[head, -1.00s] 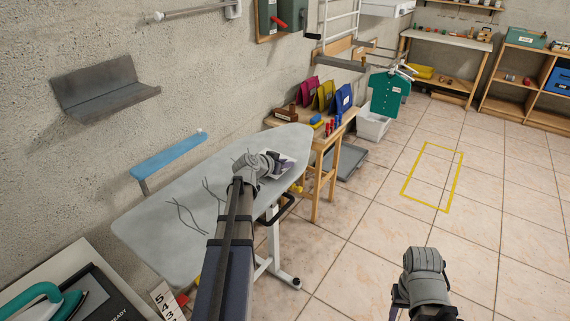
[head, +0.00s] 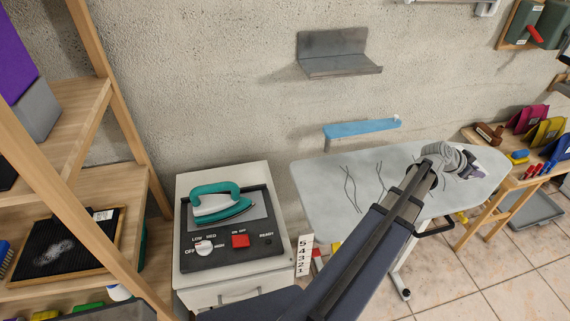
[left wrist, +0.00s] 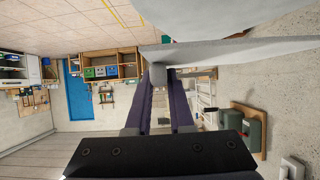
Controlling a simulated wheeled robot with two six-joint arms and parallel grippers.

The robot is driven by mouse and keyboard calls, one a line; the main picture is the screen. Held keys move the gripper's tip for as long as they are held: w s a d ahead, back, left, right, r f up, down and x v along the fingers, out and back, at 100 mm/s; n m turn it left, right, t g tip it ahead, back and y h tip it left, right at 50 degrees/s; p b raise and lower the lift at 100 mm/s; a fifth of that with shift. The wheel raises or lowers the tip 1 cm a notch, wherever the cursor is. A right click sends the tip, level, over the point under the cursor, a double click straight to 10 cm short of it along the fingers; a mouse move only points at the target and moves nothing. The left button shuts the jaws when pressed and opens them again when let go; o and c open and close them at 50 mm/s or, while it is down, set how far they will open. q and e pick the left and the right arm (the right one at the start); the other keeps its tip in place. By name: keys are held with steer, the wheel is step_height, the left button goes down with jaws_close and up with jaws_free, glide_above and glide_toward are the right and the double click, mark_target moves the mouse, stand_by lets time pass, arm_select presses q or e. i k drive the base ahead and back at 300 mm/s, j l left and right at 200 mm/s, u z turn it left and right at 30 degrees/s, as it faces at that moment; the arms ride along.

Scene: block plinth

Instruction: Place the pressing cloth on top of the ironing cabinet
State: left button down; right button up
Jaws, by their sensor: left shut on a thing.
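The ironing cabinet (head: 186,235) is the white cabinet left of centre in the head view. A teal iron (head: 220,204) rests on its black control panel (head: 262,262). My left gripper (head: 474,164) is over the far end of the pale grey ironing board (head: 330,190), right of the cabinet. It is shut on a small pale piece (head: 491,160), apparently the pressing cloth, mostly hidden by my wrist. In the left wrist view my purple fingers (left wrist: 163,92) close on something grey (left wrist: 158,74). My right gripper is out of view.
A wooden shelf unit (head: 84,98) stands left of the cabinet. A grey metal ledge (head: 335,55) and a blue strip (head: 360,128) are on the wall. A number card (head: 304,255) stands at the cabinet's right side. A small wooden table (head: 505,183) with tools is at right.

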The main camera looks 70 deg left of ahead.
mark_target(223, 175)
steer(key=l+u, duration=0.1)
steer(key=u, duration=0.35)
steer(key=l+u, duration=0.1)
steer(key=u, duration=0.35)
steer(key=l+u, duration=0.15)
steer(key=u, duration=0.3)
steer(key=l+u, duration=0.1)
steer(key=u, duration=0.35)
